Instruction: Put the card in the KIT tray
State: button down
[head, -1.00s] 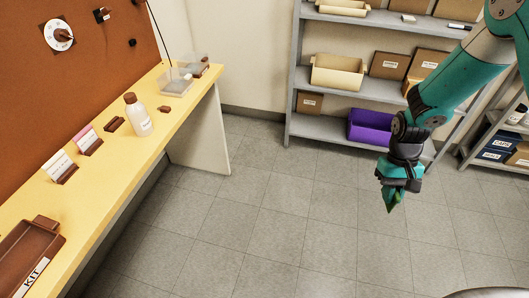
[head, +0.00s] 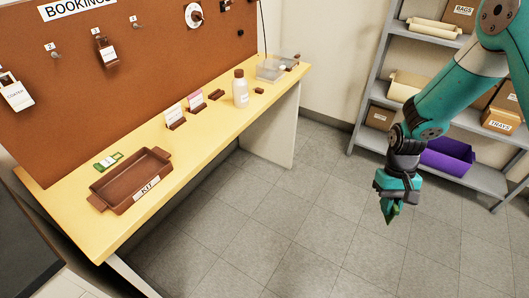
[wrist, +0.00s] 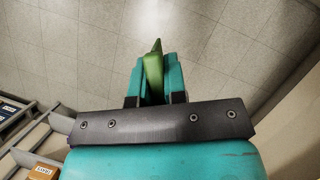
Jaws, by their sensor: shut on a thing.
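The KIT tray (head: 132,184) is a brown tray with handles and a white KIT label, on the left part of the yellow bench. My gripper (head: 391,212) is over open floor at the right, well away from the bench and pointing down. It is shut on a thin green piece, whose tip sticks out past the teal fingers in the wrist view (wrist: 153,66). Its face is mostly hidden, so I cannot tell any print on it or be sure that it is the card. A small green and white item (head: 108,160) lies on the bench just behind the tray.
On the yellow bench (head: 215,131) stand two small cards in brown holders (head: 174,117), a white bottle (head: 240,90) and a clear box (head: 270,70). A pegboard (head: 140,60) rises behind. Shelves (head: 400,100) with bins stand at the right. The floor between is clear.

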aim_at(134, 180)
jog(key=u, duration=1.4)
